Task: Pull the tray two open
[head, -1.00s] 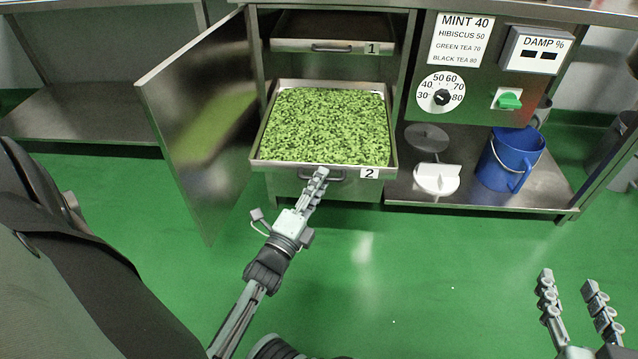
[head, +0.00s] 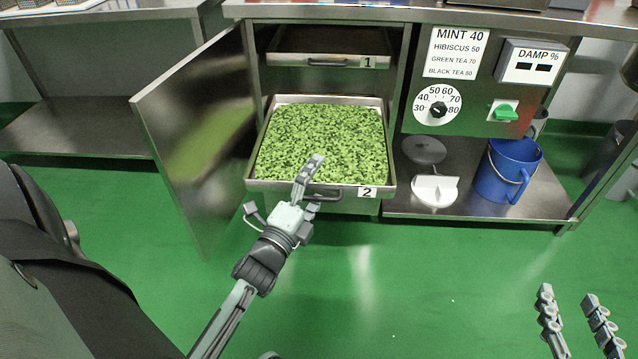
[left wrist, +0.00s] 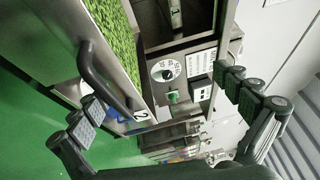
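Tray two (head: 262,185) is a shallow metal tray full of green leaves, labelled 2. It sticks out of the cabinet, well open, with its bar handle (head: 332,195) on the front. My left gripper (head: 309,180) is at this front, its tip overlapping the leaves in the head view. In the left wrist view the left gripper (left wrist: 165,100) has its fingers wide apart with nothing between them. The dark handle (left wrist: 97,70) there shows beside one finger, not clasped; contact is unclear. My right gripper (head: 572,305) is open and empty over the floor at lower right.
Tray one (head: 315,60) sits inside the cabinet above. The cabinet door (head: 195,135) stands open at left. A blue bucket (head: 505,172) and a white object (head: 435,190) are on the lower right shelf. The green floor (head: 400,285) in front is clear.

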